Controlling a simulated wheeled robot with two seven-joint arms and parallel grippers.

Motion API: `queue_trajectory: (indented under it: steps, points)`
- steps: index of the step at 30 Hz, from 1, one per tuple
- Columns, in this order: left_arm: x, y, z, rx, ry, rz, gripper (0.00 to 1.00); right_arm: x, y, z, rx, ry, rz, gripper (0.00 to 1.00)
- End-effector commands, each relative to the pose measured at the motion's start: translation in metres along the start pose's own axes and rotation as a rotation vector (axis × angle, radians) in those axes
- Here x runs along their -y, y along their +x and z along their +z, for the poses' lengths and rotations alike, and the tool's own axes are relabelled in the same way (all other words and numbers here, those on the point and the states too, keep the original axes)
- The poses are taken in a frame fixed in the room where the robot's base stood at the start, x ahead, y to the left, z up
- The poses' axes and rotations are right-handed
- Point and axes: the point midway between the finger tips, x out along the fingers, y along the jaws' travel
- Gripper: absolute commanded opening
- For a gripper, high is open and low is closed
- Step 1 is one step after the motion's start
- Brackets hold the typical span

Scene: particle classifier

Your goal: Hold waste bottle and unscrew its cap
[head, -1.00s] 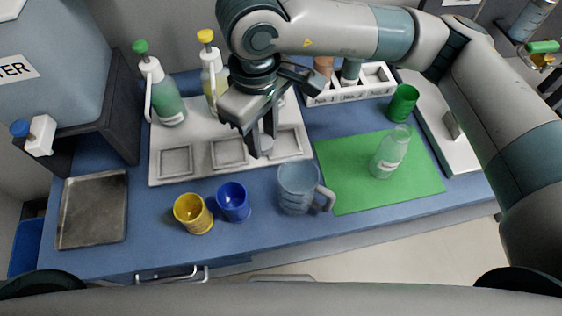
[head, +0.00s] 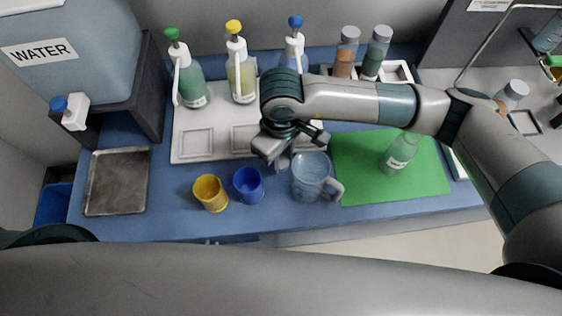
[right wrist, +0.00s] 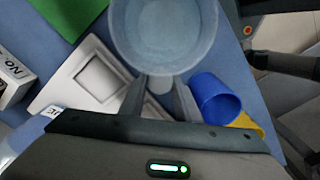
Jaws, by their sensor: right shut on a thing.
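A clear greenish bottle (head: 397,158) stands on the green mat (head: 362,190) at the right. Its label is too small to read, so I cannot tell whether it is the waste bottle. Its neck meets the edge of my right arm, and I see no clear cap. My right gripper (head: 279,163) is low at the left side of the blue-grey mug (head: 308,181), whose handle points right. In the right wrist view my fingers (right wrist: 160,100) are closed at the near edge of the mug (right wrist: 165,35). My left gripper is out of view.
A yellow cup (head: 211,193) and a blue cup (head: 248,185) stand left of the mug. Three pump bottles, one with a green top (head: 188,82), line the white tray (head: 188,142). A metal tray (head: 117,181) lies at left. Two capped bottles (head: 346,52) stand behind my arm.

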Motion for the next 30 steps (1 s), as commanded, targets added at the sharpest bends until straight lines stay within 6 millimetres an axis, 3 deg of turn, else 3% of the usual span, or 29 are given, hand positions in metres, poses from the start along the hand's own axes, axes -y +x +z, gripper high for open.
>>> queue_trajectory:
  steps: [10, 21, 30]
  points:
    - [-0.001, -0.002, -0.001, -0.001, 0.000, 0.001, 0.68, 0.000, 0.004, 0.001, 0.002, 0.000, -0.001, 0.03]
    - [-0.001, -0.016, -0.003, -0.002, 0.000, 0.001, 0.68, 0.000, 0.042, 0.001, 0.002, -0.001, 0.000, 0.03]
    - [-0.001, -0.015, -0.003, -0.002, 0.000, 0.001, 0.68, 0.000, 0.043, 0.000, 0.000, -0.001, 0.001, 0.03]
